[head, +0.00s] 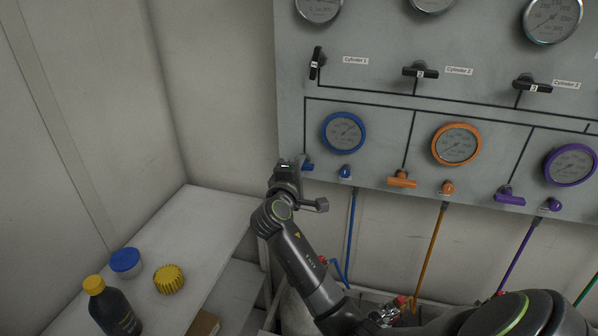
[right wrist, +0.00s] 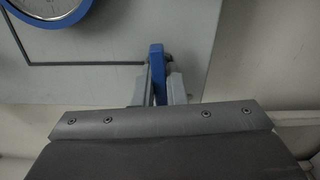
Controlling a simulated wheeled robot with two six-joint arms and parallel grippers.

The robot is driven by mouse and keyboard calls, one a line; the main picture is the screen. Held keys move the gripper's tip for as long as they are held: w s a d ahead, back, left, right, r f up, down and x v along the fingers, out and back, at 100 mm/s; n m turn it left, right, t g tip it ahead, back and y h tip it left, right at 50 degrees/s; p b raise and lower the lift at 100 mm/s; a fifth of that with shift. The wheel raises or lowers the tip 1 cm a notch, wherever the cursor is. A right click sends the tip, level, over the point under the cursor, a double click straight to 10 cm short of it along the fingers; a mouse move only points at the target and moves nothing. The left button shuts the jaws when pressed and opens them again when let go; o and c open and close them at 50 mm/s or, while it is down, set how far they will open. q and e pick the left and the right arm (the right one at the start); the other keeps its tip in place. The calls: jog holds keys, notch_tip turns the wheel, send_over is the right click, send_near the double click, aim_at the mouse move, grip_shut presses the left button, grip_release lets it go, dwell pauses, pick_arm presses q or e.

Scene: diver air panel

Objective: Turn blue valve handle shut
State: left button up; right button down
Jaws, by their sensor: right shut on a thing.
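The blue valve handle (head: 308,166) is at the lower left of the grey panel, below and left of the blue-rimmed gauge (head: 344,132). My right gripper (head: 293,168) is at the handle and hides part of it. In the right wrist view the blue handle (right wrist: 157,72) stands between the two grey fingertips (right wrist: 157,88), which are closed on its sides. The handle lies roughly across the black line that leads to it. My left gripper is not in the head view.
A blue knob (head: 345,171) sits just right of the handle. Orange (head: 402,180) and purple (head: 510,197) handles are further right. Black cylinder handles (head: 420,72) are above. A white bench (head: 205,222) at left holds a dark bottle (head: 115,310) and two lids.

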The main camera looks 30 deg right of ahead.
jog(key=shift+m, duration=0.5)
jog(key=shift+r, duration=0.1)
jog(key=c, duration=1.5)
grip_release()
